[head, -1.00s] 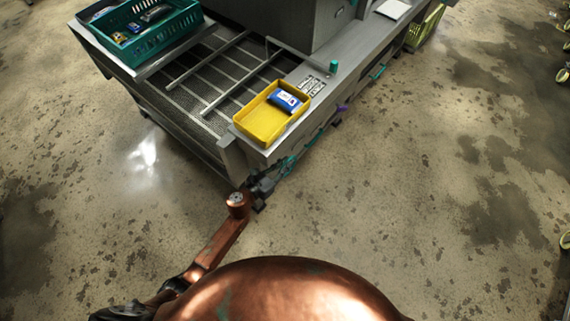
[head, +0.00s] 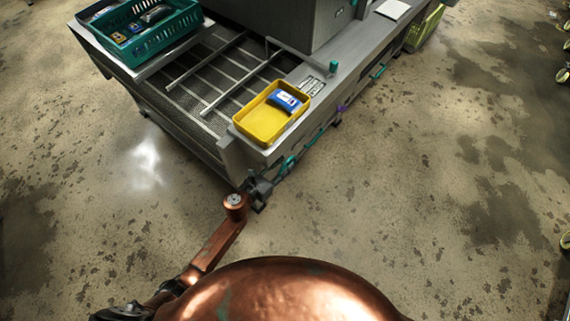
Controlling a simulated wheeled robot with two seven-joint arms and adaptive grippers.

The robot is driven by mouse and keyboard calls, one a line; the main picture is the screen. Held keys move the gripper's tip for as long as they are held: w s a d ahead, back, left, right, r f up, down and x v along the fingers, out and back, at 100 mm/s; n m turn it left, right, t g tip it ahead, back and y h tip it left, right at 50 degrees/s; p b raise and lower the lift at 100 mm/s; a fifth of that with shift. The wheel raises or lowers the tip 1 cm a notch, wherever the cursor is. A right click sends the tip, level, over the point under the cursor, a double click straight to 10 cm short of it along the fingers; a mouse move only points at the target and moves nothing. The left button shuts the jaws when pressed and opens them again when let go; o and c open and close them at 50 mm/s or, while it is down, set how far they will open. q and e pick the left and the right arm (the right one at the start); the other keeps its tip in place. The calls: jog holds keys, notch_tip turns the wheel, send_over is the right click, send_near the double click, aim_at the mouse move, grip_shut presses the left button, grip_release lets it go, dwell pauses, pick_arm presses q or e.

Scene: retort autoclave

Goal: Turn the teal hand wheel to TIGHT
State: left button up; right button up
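A teal part (head: 289,163) sits low on the front side of the grey machine, just below the yellow tray's near corner. It may be the teal hand wheel, seen nearly edge-on; its rim, spokes and any TIGHT mark cannot be made out. My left gripper (head: 272,181), dark grey at the end of my copper arm, is close to this part, at its lower left. Its fingers are small and partly lost against the machine's side, so I cannot tell whether they are open or touch the part. My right gripper is out of view.
A yellow tray (head: 257,127) holding a blue pack (head: 286,101) stands on the machine's ledge. A teal crate (head: 174,37) is at upper left. A teal knob (head: 333,66) stands on the ledge; a teal bar handle (head: 377,72) is on its side.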

pick_arm(q)
jog(key=v, duration=1.1)
jog(key=shift+f, duration=0.2)
